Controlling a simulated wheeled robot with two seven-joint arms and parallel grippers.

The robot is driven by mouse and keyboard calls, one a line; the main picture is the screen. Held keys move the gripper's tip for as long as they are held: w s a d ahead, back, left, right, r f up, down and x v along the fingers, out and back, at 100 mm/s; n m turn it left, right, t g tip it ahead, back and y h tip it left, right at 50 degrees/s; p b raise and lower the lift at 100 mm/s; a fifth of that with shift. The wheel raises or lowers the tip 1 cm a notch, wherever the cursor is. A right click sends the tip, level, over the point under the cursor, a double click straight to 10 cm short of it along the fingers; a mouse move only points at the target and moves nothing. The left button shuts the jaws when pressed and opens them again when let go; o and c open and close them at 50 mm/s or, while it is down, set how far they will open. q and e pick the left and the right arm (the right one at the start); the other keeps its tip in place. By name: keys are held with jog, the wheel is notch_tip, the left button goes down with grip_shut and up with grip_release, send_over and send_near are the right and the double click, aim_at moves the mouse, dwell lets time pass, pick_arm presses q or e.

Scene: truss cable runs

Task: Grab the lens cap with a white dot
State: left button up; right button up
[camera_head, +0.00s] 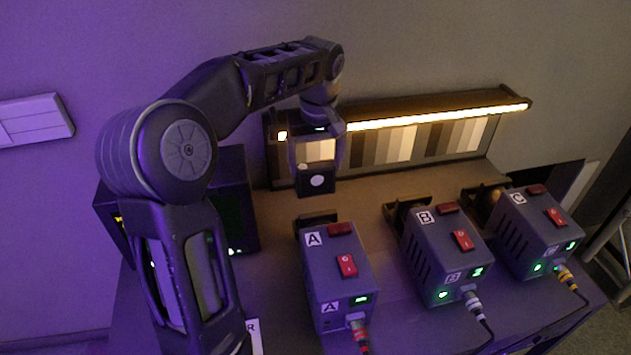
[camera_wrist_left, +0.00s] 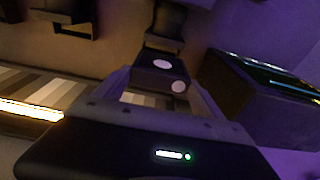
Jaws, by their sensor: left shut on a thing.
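The lens cap (camera_head: 316,186) is a small black block with a white dot on its face. It is held above the table, behind the box labelled A. My left gripper (camera_head: 317,168) points down from above and is shut on the cap. In the left wrist view the cap (camera_wrist_left: 158,80) sits between the fingertips of my left gripper (camera_wrist_left: 160,88), with white round marks on two of its faces. My right gripper is in neither view.
Grey boxes labelled A (camera_head: 335,275), B (camera_head: 447,258) and C (camera_head: 538,232), with red switches and cables, stand along the table. A lit strip (camera_head: 440,113) over a grey-scale chart (camera_head: 400,145) stands behind. A dark screen unit (camera_head: 238,205) is at left.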

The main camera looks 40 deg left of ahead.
pick_arm(q)
notch_tip(320, 180, up, 5)
jog(key=shift+r, duration=0.1)
